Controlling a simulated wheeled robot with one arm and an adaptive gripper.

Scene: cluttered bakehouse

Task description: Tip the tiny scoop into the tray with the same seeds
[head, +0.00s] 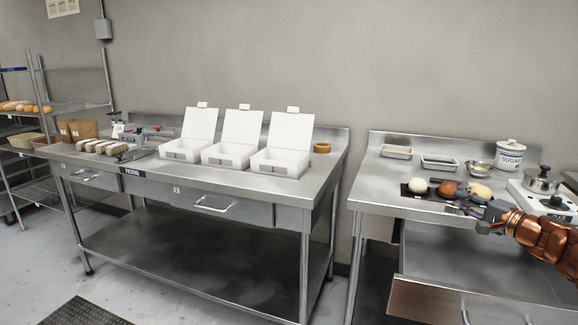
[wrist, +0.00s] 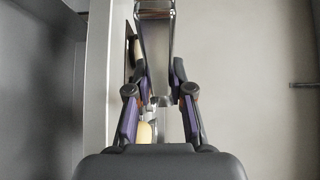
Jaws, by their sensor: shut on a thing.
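My gripper (head: 474,209) is low over the front of the right-hand steel table in the head view. In the wrist view my gripper (wrist: 158,72) is shut on a shiny metal piece, which looks like the tiny scoop (wrist: 157,35). Its contents cannot be made out. Two small metal trays stand at the back of that table: a left tray (head: 397,157) with a pale inside and a right tray (head: 440,168) with a darker inside. Their seeds are too small to tell apart.
A dark board (head: 418,194) with round doughs lies near my gripper. A drawer (head: 440,303) below is pulled out. White boxes (head: 230,155) stand on the left table.

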